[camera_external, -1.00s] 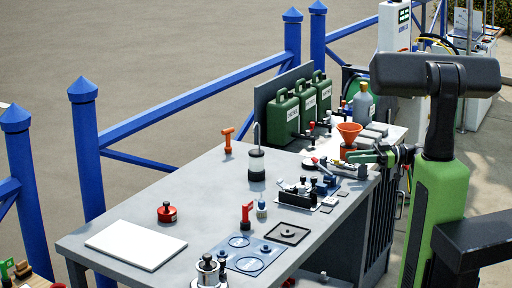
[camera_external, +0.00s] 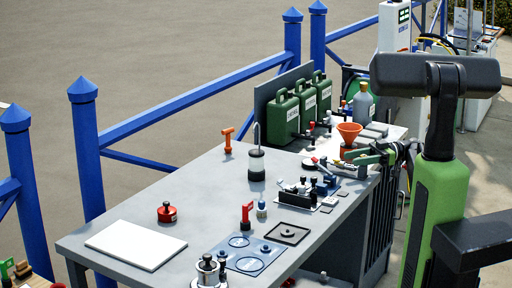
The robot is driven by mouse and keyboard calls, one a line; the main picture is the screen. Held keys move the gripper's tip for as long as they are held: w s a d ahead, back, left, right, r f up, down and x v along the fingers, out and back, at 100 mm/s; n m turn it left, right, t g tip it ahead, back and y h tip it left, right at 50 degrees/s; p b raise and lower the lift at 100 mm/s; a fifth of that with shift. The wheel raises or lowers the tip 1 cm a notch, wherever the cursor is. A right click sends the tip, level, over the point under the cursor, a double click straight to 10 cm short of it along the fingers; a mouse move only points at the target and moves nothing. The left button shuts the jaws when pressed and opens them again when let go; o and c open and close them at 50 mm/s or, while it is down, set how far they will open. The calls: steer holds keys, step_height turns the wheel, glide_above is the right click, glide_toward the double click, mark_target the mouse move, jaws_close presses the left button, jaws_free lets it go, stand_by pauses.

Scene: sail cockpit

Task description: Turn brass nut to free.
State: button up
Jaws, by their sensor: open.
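My gripper (camera_external: 358,157) is small in the external view, at the right edge of the grey workbench (camera_external: 200,185). Its jaws are open and reach left over the bench, close to the orange funnel (camera_external: 349,130) and a small metal fitting (camera_external: 347,168). I cannot tell whether the jaws touch either one. The brass nut cannot be made out at this size; the gripper may hide it. My arm's dark and green links stand at the right of the view.
Green canisters (camera_external: 283,120) and a grey bottle (camera_external: 363,102) stand at the back. A dark clamp-like fixture (camera_external: 297,190) sits left of the gripper. A black post (camera_external: 256,165), red valve (camera_external: 166,212) and white board (camera_external: 135,245) stand farther left.

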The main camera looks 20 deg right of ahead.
steer(key=shift+t, duration=0.3)
steer(key=shift+s+a+m+t, duration=0.1)
steer(key=shift+m+t, duration=0.9)
steer(key=shift+t, duration=0.2)
steer(key=m+t, duration=0.1)
steer(key=t, duration=0.1)
steer(key=m+t, duration=0.1)
steer(key=t, duration=0.1)
steer(key=shift+w+m+h, duration=0.25)
steer(key=shift+m+h, duration=0.05)
steer(key=shift+h, duration=0.1)
steer(key=w+v, duration=0.1)
steer(key=v, duration=1.6)
steer(key=s+a+f+m+g+h+p, duration=0.1)
steer(key=s+a+m+h+p, duration=0.3)
steer(key=a+p, duration=0.35)
steer(key=s+a+m+g+h+p, duration=0.1)
steer(key=s+a+g+h+p, duration=0.15)
steer(key=s+a+p, duration=0.5)
steer(key=s+a+f+m+g+h+b, duration=0.1)
steer(key=s+a+f+m+h+b, duration=0.3)
steer(key=s+f+m+h, duration=0.4)
step_height(320, 180, down, 4)
steer(key=a+m+h, duration=0.1)
steer(key=h, duration=0.1)
steer(key=shift+s+a+m+g+h, duration=0.2)
steer(key=shift+s+m+g+h, duration=0.05)
steer(key=shift+m+g+h, duration=0.1)
